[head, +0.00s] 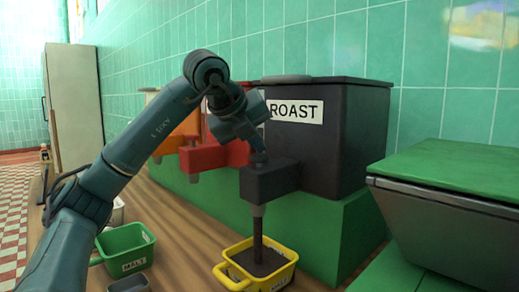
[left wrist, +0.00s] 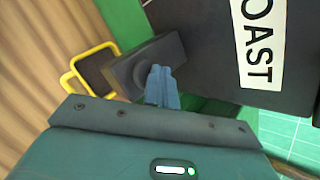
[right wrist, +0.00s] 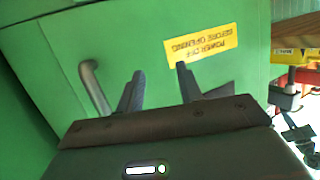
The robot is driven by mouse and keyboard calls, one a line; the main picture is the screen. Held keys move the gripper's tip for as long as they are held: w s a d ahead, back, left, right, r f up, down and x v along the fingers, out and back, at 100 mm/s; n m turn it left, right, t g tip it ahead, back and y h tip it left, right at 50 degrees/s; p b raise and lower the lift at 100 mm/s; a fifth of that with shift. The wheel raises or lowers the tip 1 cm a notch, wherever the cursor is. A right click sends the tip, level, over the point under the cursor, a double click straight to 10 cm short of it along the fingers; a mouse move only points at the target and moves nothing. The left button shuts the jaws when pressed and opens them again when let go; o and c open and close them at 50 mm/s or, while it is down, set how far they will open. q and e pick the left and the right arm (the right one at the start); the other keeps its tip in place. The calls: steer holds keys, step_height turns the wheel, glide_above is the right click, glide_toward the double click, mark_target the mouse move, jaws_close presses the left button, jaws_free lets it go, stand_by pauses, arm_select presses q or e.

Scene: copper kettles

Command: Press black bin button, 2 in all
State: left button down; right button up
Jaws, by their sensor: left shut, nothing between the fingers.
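The black bin (head: 342,140) labelled ROAST stands on a green block. Its dark spout housing (head: 268,181) juts out in front, and a dark stream falls from it into a yellow tub (head: 288,275). My left gripper (head: 258,157) is shut and empty, with its tips down at the top of the housing. In the left wrist view the fingertips (left wrist: 161,72) lie against the housing (left wrist: 143,66) and a round dark part shows beside them; they partly hide the button area. My right gripper (right wrist: 158,72) is open and empty, away from the bin.
Red (head: 213,155) and orange (head: 172,138) dispensers stand left of the black bin. A green-lidded box (head: 455,170) is at right. The right wrist faces a green panel with a yellow sign (right wrist: 201,43) and a handle (right wrist: 94,88).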

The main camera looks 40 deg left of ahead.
mark_target(256, 156)
arm_select(q)
steer(key=shift+r+p, duration=0.9)
steer(key=shift+r, duration=0.2)
steer(key=shift+r, duration=0.1)
step_height(256, 156, up, 5)
steer(key=p, duration=0.4)
steer(key=shift+p, duration=0.35)
